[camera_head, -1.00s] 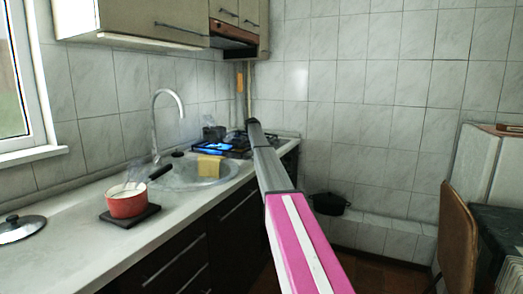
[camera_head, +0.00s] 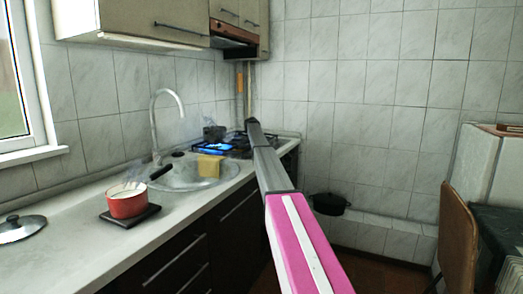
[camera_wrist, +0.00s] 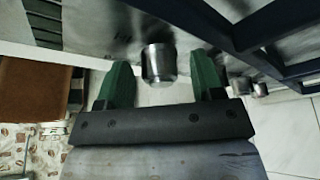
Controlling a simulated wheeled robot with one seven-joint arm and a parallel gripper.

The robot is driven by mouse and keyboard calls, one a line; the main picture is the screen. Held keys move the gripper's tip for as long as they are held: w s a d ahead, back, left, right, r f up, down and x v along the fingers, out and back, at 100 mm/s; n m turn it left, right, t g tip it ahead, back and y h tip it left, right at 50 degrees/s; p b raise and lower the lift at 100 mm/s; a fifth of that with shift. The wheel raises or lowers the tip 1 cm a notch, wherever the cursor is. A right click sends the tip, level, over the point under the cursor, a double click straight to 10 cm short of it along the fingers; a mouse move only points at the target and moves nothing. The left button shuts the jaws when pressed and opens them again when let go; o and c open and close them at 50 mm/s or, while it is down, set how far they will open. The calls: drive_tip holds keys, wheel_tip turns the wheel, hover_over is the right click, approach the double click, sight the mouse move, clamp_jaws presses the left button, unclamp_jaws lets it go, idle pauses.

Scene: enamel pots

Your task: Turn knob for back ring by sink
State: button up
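The hob (camera_head: 238,152) is at the far end of the counter in the head view, with blue flame showing on it. A metal knob (camera_wrist: 158,63) shows in the wrist view between the two green fingers of my gripper (camera_wrist: 160,72). The fingers are apart, with a gap on each side of the knob, so the gripper is open. Two smaller metal knobs (camera_wrist: 241,86) (camera_wrist: 260,89) are to the right. Which knob serves the back ring by the sink is not clear. My arm hides the gripper in the head view.
A steaming red pot (camera_head: 127,203) stands on a dark board, and a lid (camera_head: 20,229) lies nearby. Dark bars (camera_wrist: 265,30) cross the wrist view's upper right. A dark pot (camera_head: 329,204) sits low by the wall.

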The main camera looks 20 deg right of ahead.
drive_tip(key=v, duration=1)
drive_tip(key=shift+a+r, duration=0.25)
drive_tip(key=shift+r, duration=0.1)
